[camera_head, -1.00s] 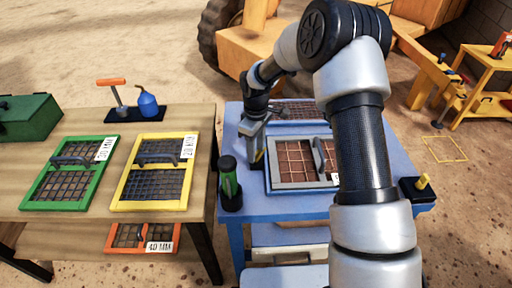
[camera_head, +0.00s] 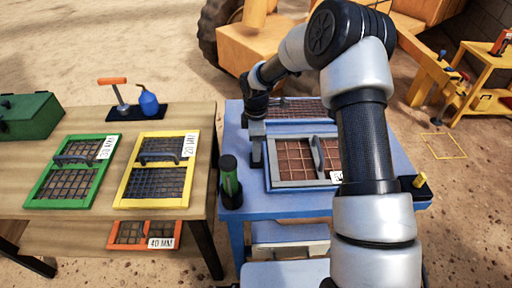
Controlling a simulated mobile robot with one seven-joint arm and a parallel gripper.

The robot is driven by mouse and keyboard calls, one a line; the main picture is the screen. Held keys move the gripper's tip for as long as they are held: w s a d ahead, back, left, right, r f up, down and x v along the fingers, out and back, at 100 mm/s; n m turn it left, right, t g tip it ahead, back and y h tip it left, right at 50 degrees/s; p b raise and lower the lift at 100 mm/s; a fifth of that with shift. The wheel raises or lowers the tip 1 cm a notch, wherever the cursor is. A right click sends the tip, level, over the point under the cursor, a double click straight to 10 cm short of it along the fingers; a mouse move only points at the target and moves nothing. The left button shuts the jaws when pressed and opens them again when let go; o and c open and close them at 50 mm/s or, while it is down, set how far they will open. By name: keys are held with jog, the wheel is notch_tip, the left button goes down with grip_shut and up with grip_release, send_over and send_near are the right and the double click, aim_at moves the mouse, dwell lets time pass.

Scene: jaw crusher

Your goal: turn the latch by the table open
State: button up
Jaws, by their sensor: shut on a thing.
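The blue machine (camera_head: 285,209) stands right of the wooden table, with a grey-framed screen (camera_head: 272,178) with a dark handle on its top. My gripper (camera_head: 257,158) reaches down at the left edge of that screen, on the side near the wooden table. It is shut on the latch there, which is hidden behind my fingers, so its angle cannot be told. A second latch with a yellow handle (camera_head: 420,181) stands at the machine's right edge, partly behind my arm.
The wooden table (camera_head: 205,150) holds a green screen (camera_head: 40,193), a yellow screen (camera_head: 128,198) and a green box (camera_head: 28,118). An orange screen (camera_head: 128,236) lies below.

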dwell(0.3)
jog(key=o, duration=1.1)
jog(key=shift+c, duration=0.2)
notch_tip(320, 180, up, 18)
jog(key=p, duration=0.1)
jog(key=shift+f+p, duration=0.25)
jog(key=shift+p, duration=0.05)
